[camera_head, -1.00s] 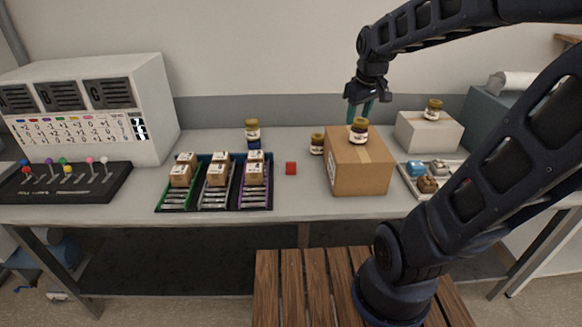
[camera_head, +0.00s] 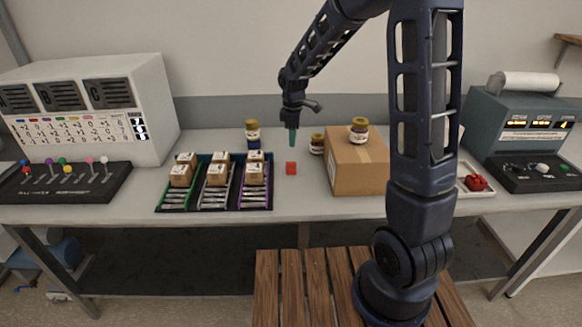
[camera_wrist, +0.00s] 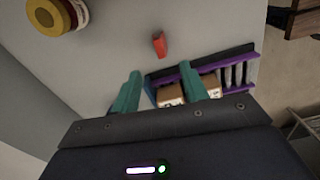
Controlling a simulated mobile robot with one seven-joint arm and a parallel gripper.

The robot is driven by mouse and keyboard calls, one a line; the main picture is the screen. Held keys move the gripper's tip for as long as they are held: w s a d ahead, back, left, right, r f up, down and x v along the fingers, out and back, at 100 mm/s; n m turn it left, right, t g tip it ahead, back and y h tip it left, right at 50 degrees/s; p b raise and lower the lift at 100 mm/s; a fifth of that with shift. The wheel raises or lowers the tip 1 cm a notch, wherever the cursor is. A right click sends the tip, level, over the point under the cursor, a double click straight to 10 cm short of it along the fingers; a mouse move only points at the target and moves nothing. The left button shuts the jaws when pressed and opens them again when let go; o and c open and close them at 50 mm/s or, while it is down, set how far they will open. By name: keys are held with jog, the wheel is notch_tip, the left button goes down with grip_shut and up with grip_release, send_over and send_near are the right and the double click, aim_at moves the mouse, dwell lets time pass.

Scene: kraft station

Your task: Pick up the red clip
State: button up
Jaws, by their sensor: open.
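A small red clip (camera_head: 291,168) lies on the grey table, between the sorting tray and the cardboard box. It also shows in the wrist view (camera_wrist: 159,45), above the gap between the fingers and apart from them. My gripper (camera_head: 292,141) hangs above the table, over or slightly behind the clip, fingers pointing down. In the wrist view its two teal fingers (camera_wrist: 156,92) are spread apart with nothing held between them.
The tray (camera_head: 272,196) with small boxes stands left of the clip. A cardboard box (camera_head: 357,168) with a jar (camera_head: 358,130) on top stands to the right. Another jar (camera_head: 317,144) stands beside it, and a taller jar (camera_head: 252,132) behind the tray. Table around the clip is bare.

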aim_at(290, 163)
jog(key=shift+n, duration=0.4)
jog(key=shift+w+a+f, duration=0.1)
jog(key=shift+a+f, duration=0.1)
jog(key=shift+f, duration=1.9)
jog(key=shift+w+a+f, duration=0.1)
jog(key=shift+a+f, duration=0.05)
jog(key=shift+f, duration=1.95)
jog(key=shift+w+a+f, duration=0.1)
jog(key=shift+a+f, duration=0.1)
jog(key=shift+f, duration=1.9)
jog(key=shift+c, duration=0.4)
grip_shut()
